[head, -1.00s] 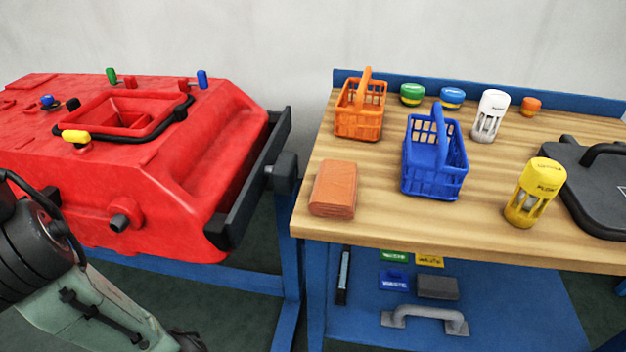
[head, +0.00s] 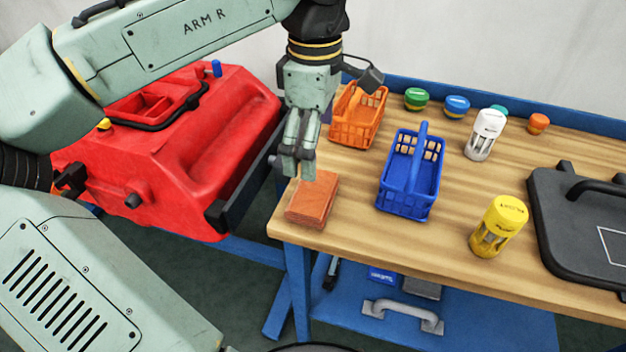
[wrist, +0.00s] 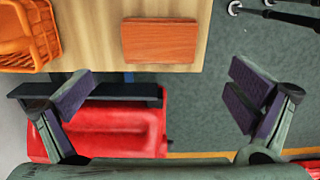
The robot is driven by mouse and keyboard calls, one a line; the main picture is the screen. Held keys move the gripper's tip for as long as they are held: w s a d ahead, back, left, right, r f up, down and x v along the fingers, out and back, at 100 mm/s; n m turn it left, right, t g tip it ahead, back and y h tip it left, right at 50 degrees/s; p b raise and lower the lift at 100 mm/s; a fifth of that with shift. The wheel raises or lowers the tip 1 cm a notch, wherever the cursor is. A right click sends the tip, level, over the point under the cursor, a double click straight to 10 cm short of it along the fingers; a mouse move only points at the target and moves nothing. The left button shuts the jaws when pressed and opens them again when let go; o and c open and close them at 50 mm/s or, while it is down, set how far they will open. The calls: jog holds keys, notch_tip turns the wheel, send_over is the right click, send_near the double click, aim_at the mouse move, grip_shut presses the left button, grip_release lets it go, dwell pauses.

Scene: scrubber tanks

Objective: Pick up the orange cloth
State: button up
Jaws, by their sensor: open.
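The orange cloth (head: 314,199) is a folded rectangular block lying flat on the wooden workbench, near its front left corner. In the wrist view the cloth (wrist: 160,41) lies at the top middle, beyond the fingertips and between their lines. My gripper (head: 297,166) hangs pointing down, just left of and above the cloth. In the wrist view my gripper (wrist: 160,92) is open, its two fingers wide apart with nothing between them. The gap between fingertips and cloth is hard to judge in the head view.
An orange basket (head: 358,115) stands close behind the cloth, and a blue basket (head: 410,178) to its right. A yellow canister (head: 498,226) and a white canister (head: 485,134) stand farther right. The red tank (head: 185,150) is left of the bench. Bare wood lies between cloth and blue basket.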

aim_at(313, 191)
notch_tip(313, 191, down, 10)
jog(key=shift+w+a+f+p, duration=0.1)
jog(key=shift+p, duration=0.75)
jog(key=shift+c, duration=0.4)
jog(key=c, duration=0.7)
